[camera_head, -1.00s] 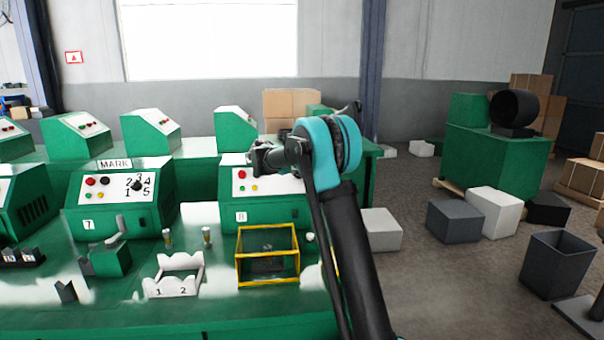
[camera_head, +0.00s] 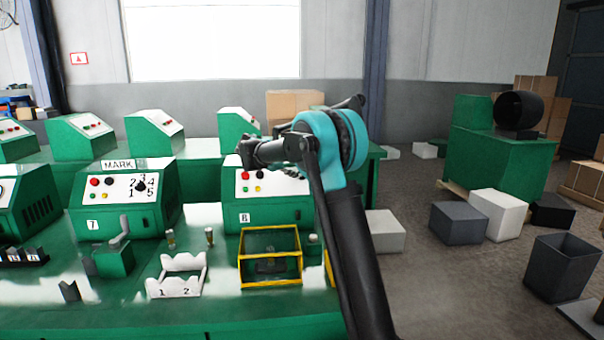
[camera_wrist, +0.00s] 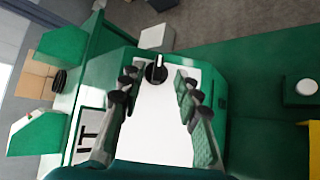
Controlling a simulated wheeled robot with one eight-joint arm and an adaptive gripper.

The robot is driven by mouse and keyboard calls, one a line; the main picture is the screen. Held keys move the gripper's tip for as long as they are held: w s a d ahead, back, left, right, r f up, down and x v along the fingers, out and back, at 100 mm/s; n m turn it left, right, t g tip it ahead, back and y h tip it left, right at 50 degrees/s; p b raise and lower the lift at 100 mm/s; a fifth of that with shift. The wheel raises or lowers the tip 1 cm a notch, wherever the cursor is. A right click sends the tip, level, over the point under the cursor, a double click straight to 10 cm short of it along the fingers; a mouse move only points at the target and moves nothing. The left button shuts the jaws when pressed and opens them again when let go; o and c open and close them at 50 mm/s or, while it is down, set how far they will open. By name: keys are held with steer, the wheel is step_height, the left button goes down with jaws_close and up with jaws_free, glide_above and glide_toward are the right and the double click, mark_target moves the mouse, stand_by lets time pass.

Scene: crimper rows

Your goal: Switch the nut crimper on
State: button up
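The green control box (camera_head: 270,214) marked 8 stands on the bench. Its white sloped panel (camera_head: 245,179) shows red, green and yellow buttons at its left; my gripper (camera_head: 244,153) and wrist hide the upper right part. In the wrist view, a black round knob with a white pointer (camera_wrist: 156,68) sits on the white panel. My gripper (camera_wrist: 157,76) is open, with its fingers on either side of the knob and no clear contact. A sign (camera_wrist: 87,132) beside the box is cut off, with only the end of its lettering showing.
The box marked 7 (camera_head: 150,218), under a MARK sign (camera_head: 118,165), stands at the left. A yellow-framed case (camera_head: 270,284) and a white holder (camera_head: 172,290) sit in front. A round white button (camera_wrist: 306,87) lies at the wrist view's right. Boxes stand on the floor.

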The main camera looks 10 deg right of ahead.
steer(key=v, duration=0.5)
steer(key=s+d+f+m+g+y, duration=0.1)
steer(key=s+d+f+m+y, duration=0.15)
steer(key=s+d+f, duration=0.6)
steer(key=s+d+f+m+g+y, duration=0.2)
steer(key=s+d+f+m, duration=0.15)
steer(key=s, duration=0.95)
steer(key=s+f+m+y, duration=0.2)
steer(key=s+f+m, duration=0.2)
steer(key=s+f, duration=0.4)
steer(key=s+f+m+y, duration=0.3)
steer(key=s+f, duration=0.5)
steer(key=s, duration=1.1)
steer(key=shift+a+m, duration=0.4)
steer(key=shift+m, duration=0.1)
